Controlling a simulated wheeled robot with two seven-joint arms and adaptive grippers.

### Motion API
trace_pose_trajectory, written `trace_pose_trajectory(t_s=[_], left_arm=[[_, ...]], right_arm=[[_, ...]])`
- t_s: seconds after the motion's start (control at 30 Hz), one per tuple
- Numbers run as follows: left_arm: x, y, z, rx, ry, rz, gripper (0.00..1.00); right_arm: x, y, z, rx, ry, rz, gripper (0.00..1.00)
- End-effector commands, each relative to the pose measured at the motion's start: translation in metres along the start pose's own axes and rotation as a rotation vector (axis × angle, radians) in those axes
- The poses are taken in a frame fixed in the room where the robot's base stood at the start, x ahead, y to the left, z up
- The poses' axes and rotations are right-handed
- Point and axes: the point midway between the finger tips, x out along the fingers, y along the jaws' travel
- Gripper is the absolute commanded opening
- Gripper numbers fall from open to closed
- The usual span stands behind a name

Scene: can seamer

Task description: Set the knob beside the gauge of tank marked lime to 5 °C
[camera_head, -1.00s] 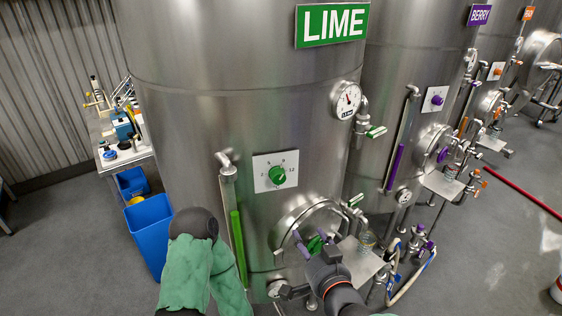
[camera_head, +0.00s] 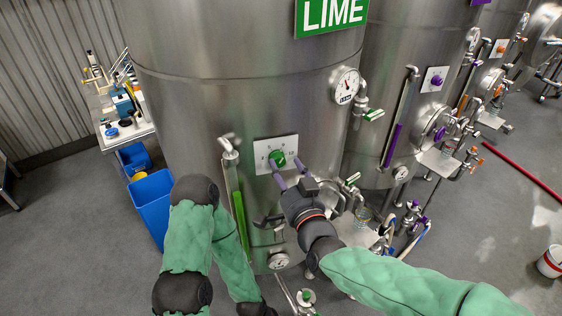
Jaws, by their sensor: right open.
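The tank marked lime (camera_head: 230,110) stands in the middle, with a green LIME sign (camera_head: 331,15) at the top. Its round gauge (camera_head: 347,86) is on the upper right of the tank. The green knob (camera_head: 277,159) sits on a white dial plate (camera_head: 262,150) lower on the tank front. My right gripper (camera_head: 287,172) is open, with its purple-tipped fingers just below and right of the knob, one fingertip overlapping the plate. Whether it touches the knob I cannot tell. My left arm shows at lower left, but its gripper cannot be made out.
A vertical green level tube (camera_head: 239,217) stands left of the knob, and a green-handled valve (camera_head: 373,115) is right of the gauge. The berry tank (camera_head: 420,50) stands to the right. Blue bins (camera_head: 152,207) and a cluttered bench (camera_head: 122,133) are at left.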

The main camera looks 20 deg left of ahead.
Motion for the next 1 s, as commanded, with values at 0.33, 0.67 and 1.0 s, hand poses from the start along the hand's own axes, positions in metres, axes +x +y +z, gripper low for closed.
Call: trace_pose_trajectory(t_s=[0.33,0.67,1.0], left_arm=[[-0.005,0.002,0.000,0.000,0.000,0.000,0.40],[-0.005,0.002,0.000,0.000,0.000,0.000,0.40],[-0.005,0.002,0.000,0.000,0.000,0.000,0.40]], right_arm=[[0.031,0.000,0.000,0.001,-0.001,0.001,0.58],[0.034,0.000,0.000,0.001,-0.001,0.001,0.58],[0.034,0.000,0.000,0.001,0.000,0.000,0.01]])
